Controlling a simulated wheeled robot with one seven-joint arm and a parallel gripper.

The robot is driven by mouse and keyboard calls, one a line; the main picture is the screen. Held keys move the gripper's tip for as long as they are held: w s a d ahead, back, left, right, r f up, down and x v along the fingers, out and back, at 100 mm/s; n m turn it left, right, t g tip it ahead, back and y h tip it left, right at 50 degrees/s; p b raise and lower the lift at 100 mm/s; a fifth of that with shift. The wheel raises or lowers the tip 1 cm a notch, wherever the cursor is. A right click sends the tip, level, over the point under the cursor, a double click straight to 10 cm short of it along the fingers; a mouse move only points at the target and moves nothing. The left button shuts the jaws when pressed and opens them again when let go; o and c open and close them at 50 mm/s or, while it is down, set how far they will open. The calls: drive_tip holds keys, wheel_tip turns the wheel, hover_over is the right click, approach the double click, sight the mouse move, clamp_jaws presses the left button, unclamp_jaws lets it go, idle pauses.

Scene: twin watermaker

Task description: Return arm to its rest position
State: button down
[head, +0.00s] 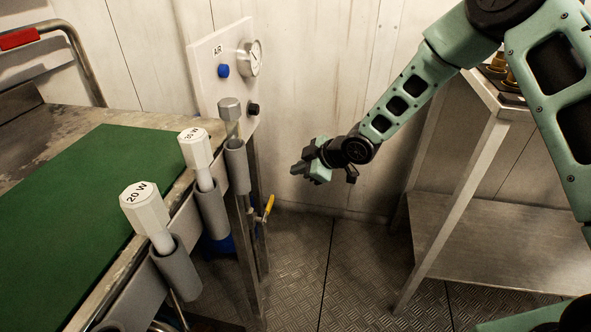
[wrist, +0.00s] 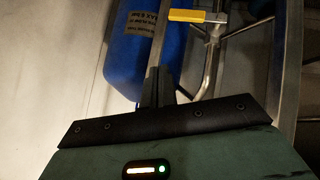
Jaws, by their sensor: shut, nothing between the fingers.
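My gripper (head: 305,173) is at the end of my green arm, right of centre in the head view. It is in free air, apart from the white gauge panel and the steel posts to its left. In the wrist view the two dark fingers of my gripper (wrist: 160,92) are together with nothing between them. A blue cylinder (wrist: 145,45) and a yellow valve handle (wrist: 198,16) show beyond the fingertips.
A bench with a green mat (head: 75,200) stands left, with white-capped tools (head: 146,208) in grey holders along its edge. The AIR panel (head: 205,88) carries a gauge (head: 249,58). A steel table (head: 480,235) stands right. The yellow handle (head: 269,205) sits low. Floor between is clear.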

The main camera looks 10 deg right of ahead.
drive_tip(key=shift+r, duration=0.1)
drive_tip(key=s+r+m+g+h, duration=0.1)
drive_tip(key=s+r+m+h, duration=0.1)
drive_tip(key=s+r, duration=0.45)
drive_tip(key=s+r+m+g+h, duration=0.2)
drive_tip(key=s+r, duration=0.2)
drive_tip(key=s, duration=0.6)
drive_tip(key=s+d+r+m+g+h, duration=0.2)
drive_tip(key=s+r, duration=0.1)
drive_tip(key=s, duration=0.8)
drive_tip(key=s+d+r+m+g+h, duration=0.1)
drive_tip(key=s+d+r+m, duration=0.15)
drive_tip(key=s, duration=0.85)
wheel_tip(320, 180, up, 21)
drive_tip(key=p, duration=2.1)
